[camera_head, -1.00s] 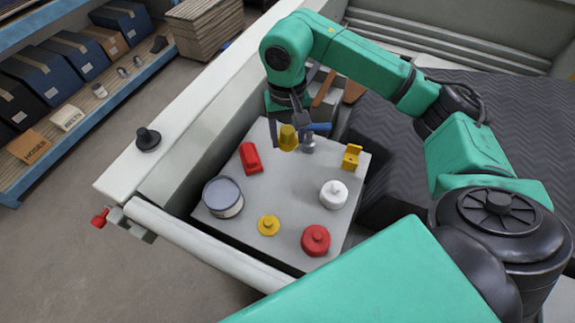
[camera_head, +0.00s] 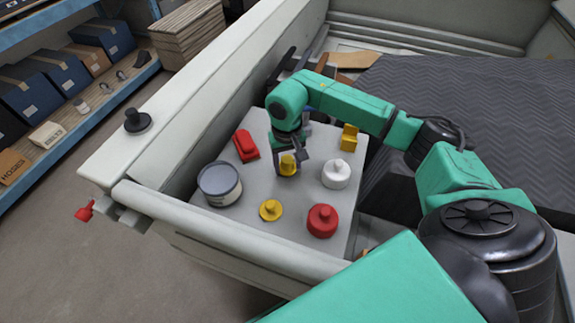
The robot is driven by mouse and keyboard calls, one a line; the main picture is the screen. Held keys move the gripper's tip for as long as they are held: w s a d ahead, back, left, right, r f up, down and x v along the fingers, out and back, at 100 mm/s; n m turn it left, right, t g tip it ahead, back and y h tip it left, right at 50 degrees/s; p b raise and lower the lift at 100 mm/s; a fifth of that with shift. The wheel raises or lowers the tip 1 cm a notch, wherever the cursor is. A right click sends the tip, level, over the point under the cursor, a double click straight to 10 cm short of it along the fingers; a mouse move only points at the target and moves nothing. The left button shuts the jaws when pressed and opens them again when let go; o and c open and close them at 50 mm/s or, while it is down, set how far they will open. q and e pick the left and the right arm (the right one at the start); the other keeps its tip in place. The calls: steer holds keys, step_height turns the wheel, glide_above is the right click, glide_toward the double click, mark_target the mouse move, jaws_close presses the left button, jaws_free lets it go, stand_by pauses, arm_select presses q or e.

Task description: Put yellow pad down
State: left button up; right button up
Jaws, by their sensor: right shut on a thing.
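My right gripper (camera_head: 288,160) is shut on a yellow pad (camera_head: 288,166), a small yellow piece between its fingers. The gripper is low over the middle of the grey board (camera_head: 252,193). I cannot tell whether the pad touches the board. My left gripper is not in view.
Around the pad stand a red block (camera_head: 245,146), a grey-lidded tin (camera_head: 219,184), a yellow disc with a knob (camera_head: 270,210), a red knobbed piece (camera_head: 322,221), a white knobbed piece (camera_head: 336,173) and a yellow bracket (camera_head: 349,138). A raised pale wall (camera_head: 230,238) borders the front.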

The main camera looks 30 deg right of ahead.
mark_target(288, 161)
steer(key=o, duration=0.9)
steer(key=shift+d+f, duration=0.1)
steer(key=shift+f, duration=0.05)
steer(key=shift+o, duration=1.4)
steer(key=shift+w, duration=0.1)
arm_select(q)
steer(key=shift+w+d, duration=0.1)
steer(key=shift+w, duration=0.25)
arm_select(e)
steer(key=shift+r+p, duration=0.3)
steer(key=shift+r, duration=0.1)
arm_select(q)
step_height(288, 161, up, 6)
steer(key=p, duration=0.5)
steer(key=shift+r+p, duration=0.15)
steer(key=shift+p, duration=0.25)
arm_select(e)
step_height(288, 161, up, 12)
steer(key=shift+f, duration=0.25)
